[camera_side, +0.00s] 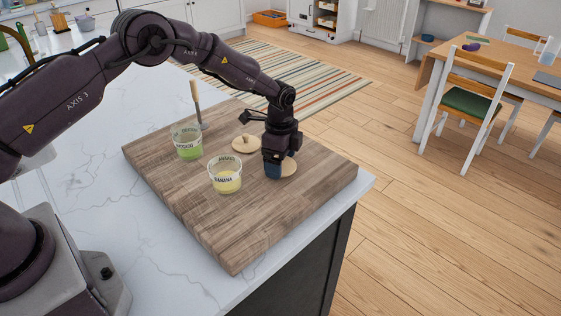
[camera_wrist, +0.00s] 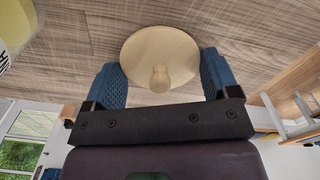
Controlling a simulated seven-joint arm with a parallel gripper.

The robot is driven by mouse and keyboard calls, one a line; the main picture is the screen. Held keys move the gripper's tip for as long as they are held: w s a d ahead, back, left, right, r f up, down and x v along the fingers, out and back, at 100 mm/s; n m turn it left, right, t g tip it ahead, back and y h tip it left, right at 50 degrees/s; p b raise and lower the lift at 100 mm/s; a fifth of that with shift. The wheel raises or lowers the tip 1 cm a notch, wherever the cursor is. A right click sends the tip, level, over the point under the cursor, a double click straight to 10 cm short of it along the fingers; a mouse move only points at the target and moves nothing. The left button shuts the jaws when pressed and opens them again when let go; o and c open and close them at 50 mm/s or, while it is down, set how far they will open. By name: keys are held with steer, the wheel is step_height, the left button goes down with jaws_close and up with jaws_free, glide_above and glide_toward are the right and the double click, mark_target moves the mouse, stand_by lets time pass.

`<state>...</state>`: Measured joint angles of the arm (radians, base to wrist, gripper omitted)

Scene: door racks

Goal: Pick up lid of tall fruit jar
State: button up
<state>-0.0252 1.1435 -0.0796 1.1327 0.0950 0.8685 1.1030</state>
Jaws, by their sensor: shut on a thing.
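A round pale wooden lid (camera_side: 289,167) with a knob lies flat at the right part of the wooden board. My gripper (camera_side: 273,170) is low over the board with its blue fingers around this lid. In the wrist view the lid (camera_wrist: 150,45) sits between the two fingers, which press on its rim from both sides, its knob toward my gripper. A second wooden lid (camera_side: 245,145) lies on the board to the left. A clear jar labelled banana (camera_side: 225,175) with yellow content and a clear jar labelled avocado (camera_side: 187,142) with green content stand uncovered on the board.
The thick wooden board (camera_side: 235,240) lies on a white marble counter (camera_side: 150,240). An upright wooden-handled utensil (camera_side: 195,100) stands behind the avocado jar. The front part of the board is clear. The counter edge is close on the right.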

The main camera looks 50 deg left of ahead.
step_height(320, 180, up, 3)
steer(key=shift+f, duration=0.1)
steer(key=s+r, duration=0.3)
steer(key=s, duration=0.1)
steer(key=s+r, duration=0.3)
steer(key=s, duration=0.2)
steer(key=s+r, duration=0.3)
steer(key=s, duration=0.1)
steer(key=shift+s+a+r, duration=0.3)
steer(key=shift+r, duration=0.1)
steer(key=a+r+n, duration=0.2)
steer(key=a+n, duration=0.3)
steer(key=a, duration=1.5)
steer(key=shift+w+d+f, duration=0.15)
steer(key=shift+w+f, duration=0.05)
steer(key=shift+f, duration=1.3)
steer(key=shift+w+d+f, duration=0.1)
steer(key=shift+w+f, duration=0.05)
steer(key=shift+f, duration=1.3)
steer(key=shift+f, duration=0.15)
